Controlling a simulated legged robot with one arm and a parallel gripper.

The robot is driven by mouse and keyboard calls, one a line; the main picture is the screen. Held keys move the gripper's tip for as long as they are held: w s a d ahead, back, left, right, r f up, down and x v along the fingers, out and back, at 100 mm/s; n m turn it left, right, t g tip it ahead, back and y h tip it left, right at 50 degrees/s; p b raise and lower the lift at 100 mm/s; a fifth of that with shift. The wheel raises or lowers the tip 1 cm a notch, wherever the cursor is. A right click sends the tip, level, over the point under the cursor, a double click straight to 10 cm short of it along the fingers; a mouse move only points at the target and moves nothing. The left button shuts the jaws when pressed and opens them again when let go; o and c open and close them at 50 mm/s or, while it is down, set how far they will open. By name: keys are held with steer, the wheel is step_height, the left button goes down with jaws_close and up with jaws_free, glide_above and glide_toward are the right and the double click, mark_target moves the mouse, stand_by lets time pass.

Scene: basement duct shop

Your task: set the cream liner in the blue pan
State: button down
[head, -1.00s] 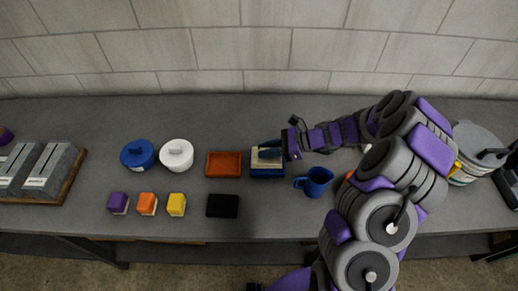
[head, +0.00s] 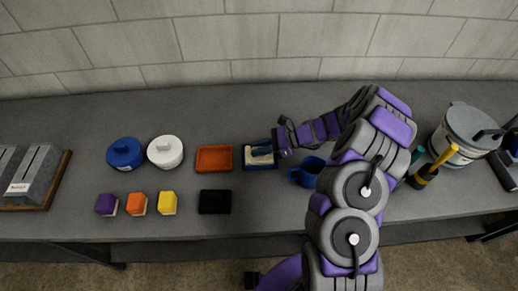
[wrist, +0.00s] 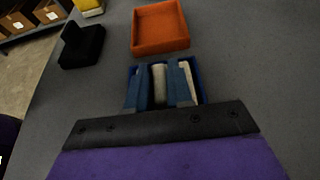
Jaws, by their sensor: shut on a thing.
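The blue pan (head: 262,168) sits on the bench right of the orange tray. The cream liner (head: 252,159) shows inside the pan's blue rim; I cannot tell whether it rests fully on the pan floor. My gripper (head: 262,151) comes in from the right, over the pan. In the wrist view my two blue fingers (wrist: 160,76) are shut on a cream part of the liner (wrist: 159,88). More cream shows right of the fingers. The pan's blue wall (wrist: 201,82) shows around them, partly hidden by the fingers and my gripper body.
An orange tray (head: 214,159) is close left of the pan, with a black piece (head: 214,202) in front. A blue jug (head: 305,173) stands close right, below my arm. White (head: 165,152) and blue (head: 125,154) lidded pots and several small blocks stand further left.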

steer(key=shift+d, duration=0.15)
steer(key=c, duration=1)
jaws_free()
steer(key=shift+f, duration=0.1)
